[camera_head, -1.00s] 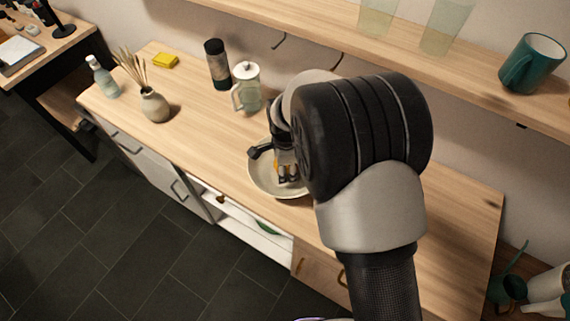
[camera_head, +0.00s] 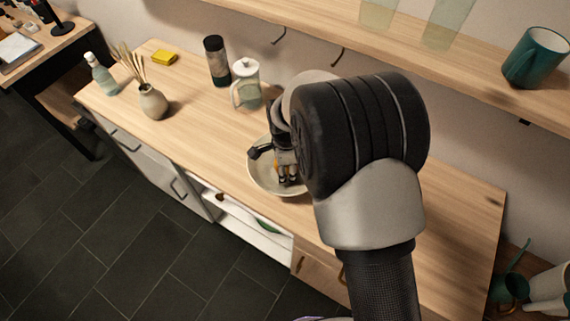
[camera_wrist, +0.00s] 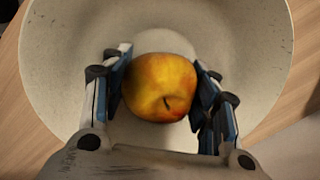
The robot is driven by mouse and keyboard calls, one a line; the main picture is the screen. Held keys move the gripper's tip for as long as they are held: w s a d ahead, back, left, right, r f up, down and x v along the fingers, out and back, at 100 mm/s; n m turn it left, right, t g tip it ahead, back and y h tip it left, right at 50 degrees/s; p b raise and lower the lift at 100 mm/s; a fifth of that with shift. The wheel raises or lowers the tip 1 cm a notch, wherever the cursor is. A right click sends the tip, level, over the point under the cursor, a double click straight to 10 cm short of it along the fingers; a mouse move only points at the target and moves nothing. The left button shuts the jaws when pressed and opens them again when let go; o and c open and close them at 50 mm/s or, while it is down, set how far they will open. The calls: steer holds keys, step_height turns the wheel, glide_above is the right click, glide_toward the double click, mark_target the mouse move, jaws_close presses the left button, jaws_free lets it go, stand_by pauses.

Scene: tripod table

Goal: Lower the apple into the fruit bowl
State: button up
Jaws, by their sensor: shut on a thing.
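The apple (camera_wrist: 160,86), yellow-orange with a red blush and a dark stem, is held between the two blue-padded fingers of my gripper (camera_wrist: 161,92) in the wrist view. The fruit bowl (camera_wrist: 65,55) is a wide pale bowl filling most of that view, and the apple is over its inside. I cannot tell whether the apple touches the bowl's bottom. In the head view the bowl (camera_head: 259,178) stands on the counter, partly hidden by my arm, with my gripper (camera_head: 287,181) over it. Only a bit of orange shows between the fingers there.
On the wooden counter (camera_head: 200,135) behind the bowl stand a glass press with a white lid (camera_head: 246,84) and a dark canister (camera_head: 216,62). A vase with reeds (camera_head: 153,102), a bottle (camera_head: 102,75) and a yellow sponge (camera_head: 165,57) are farther left. A shelf (camera_head: 400,45) runs above the counter.

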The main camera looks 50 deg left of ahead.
steer(key=shift+f, duration=0.15)
steer(key=o, duration=1.3)
steer(key=shift+c, duration=0.2)
steer(key=r, duration=0.8)
steer(key=d+r, duration=0.1)
steer(key=r, duration=0.3)
steer(key=shift+s, duration=0.3)
